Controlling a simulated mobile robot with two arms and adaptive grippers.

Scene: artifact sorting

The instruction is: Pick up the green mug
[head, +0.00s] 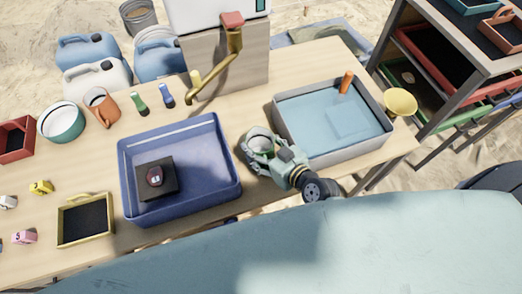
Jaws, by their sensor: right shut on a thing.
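My right gripper (262,146) is over the table between the blue tub and the grey water basin. It is shut on the green mug (263,144), a small round green vessel with a pale rim. The fingers cover much of the mug. I cannot tell whether it touches the table. My left gripper is not in view.
A blue tub (222,196) holds a dark block. The grey basin (352,152) holds water and an orange item. A brass tap (212,75) overhangs the table. A teal bowl (62,128), an orange mug (102,108) and small trays stand left. A yellow bowl (400,103) is right.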

